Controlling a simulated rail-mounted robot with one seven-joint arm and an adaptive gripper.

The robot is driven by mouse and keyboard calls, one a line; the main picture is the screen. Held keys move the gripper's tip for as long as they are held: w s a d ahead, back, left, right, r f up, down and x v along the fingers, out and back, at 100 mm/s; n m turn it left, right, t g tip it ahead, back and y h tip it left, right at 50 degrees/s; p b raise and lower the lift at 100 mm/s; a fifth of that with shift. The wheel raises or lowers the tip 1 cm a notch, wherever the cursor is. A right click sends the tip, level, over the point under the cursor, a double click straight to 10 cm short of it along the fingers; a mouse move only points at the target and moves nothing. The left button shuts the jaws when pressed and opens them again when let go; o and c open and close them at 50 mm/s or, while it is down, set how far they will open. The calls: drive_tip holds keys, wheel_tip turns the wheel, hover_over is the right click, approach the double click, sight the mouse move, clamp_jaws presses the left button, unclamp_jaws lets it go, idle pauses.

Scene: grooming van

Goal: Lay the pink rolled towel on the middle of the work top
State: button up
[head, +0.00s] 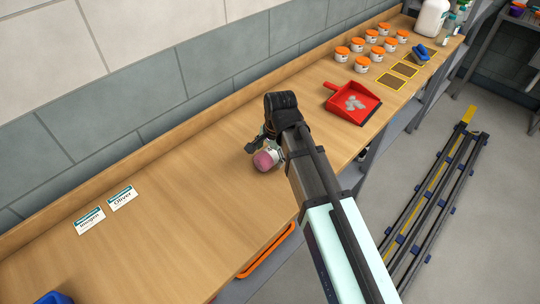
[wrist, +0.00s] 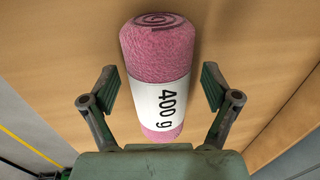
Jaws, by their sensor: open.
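The pink rolled towel (wrist: 160,55) has a white band marked "400 g". In the wrist view it lies between the two open fingers of my gripper (wrist: 160,100), with a gap on each side. In the head view the towel (head: 265,160) is at the work top (head: 190,210), near its middle, partly hidden by my arm. My gripper (head: 256,148) is right at it, and its fingers are mostly hidden there. I cannot tell whether the towel touches the wood.
Two name cards (head: 89,220) (head: 122,198) lie to the left. A red dustpan (head: 352,102) with grey pieces, several orange-lidded jars (head: 357,45) and yellow-edged squares (head: 390,81) are to the right. A blue object (head: 56,298) is at the bottom left. The wood between cards and towel is clear.

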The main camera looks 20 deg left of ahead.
sight(275, 155)
wheel_tip(275, 155, up, 11)
drive_tip(key=d+b, duration=0.1)
drive_tip(key=shift+s+d, duration=0.3)
drive_tip(key=shift+s, duration=0.1)
idle(0.3)
